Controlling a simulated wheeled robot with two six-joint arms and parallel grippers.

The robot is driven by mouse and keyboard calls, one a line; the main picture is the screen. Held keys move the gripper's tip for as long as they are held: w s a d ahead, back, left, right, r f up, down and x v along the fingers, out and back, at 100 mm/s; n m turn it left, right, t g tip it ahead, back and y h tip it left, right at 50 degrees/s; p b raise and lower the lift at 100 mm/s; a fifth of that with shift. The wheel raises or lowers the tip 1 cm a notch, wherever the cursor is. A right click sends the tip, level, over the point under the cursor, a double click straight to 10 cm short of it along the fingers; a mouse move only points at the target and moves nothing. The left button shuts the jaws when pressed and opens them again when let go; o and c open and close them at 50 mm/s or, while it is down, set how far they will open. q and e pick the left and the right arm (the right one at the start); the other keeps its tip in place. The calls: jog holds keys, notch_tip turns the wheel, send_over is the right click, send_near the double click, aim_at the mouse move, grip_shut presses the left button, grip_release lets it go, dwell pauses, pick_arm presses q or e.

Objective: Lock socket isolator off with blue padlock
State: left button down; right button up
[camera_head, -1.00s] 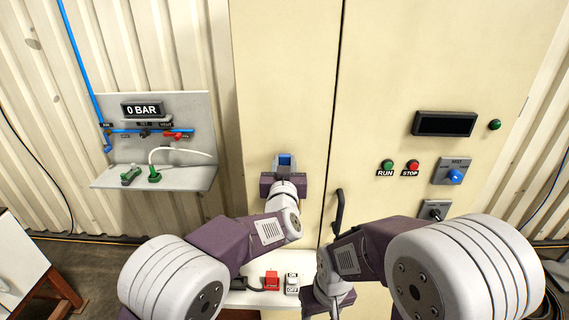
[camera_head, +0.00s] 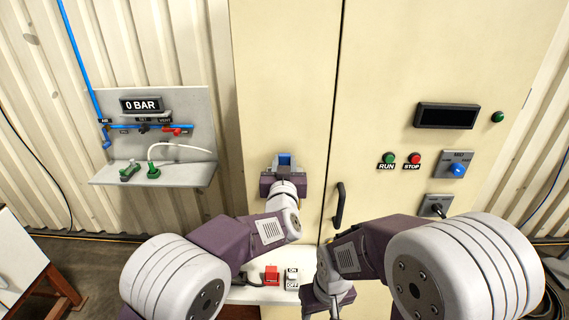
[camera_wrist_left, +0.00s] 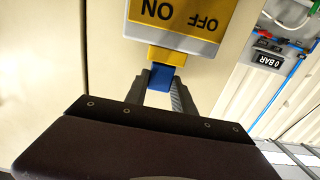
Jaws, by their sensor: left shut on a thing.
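My left gripper (camera_head: 284,162) is shut on the blue padlock (camera_head: 285,160), in front of the cream cabinet door. In the left wrist view the padlock (camera_wrist_left: 161,77) sits between the two grey fingers, right up against the yellow tab (camera_wrist_left: 166,54) of a box with a yellow ON/OFF label (camera_wrist_left: 180,14). I cannot tell whether its shackle passes through the tab. In the head view this box is not seen, and my left arm covers the area below the gripper.
A white shelf (camera_head: 250,293) below carries a red block (camera_head: 271,275) and a white ON/OFF block (camera_head: 292,279). A black door handle (camera_head: 338,204) is right of my left gripper. A grey air panel (camera_head: 200,112) with a 0 BAR display (camera_head: 141,104) stands left.

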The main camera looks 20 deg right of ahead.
pick_arm(q)
jog(key=c, duration=1)
grip_release()
jog(key=shift+f, duration=0.15)
jog(key=shift+o, duration=0.2)
jog(key=shift+s, duration=0.3)
jog(key=b+v, duration=0.3)
jog(key=v, duration=0.5)
jog(key=shift+s, duration=0.2)
jog(key=shift+a, duration=0.15)
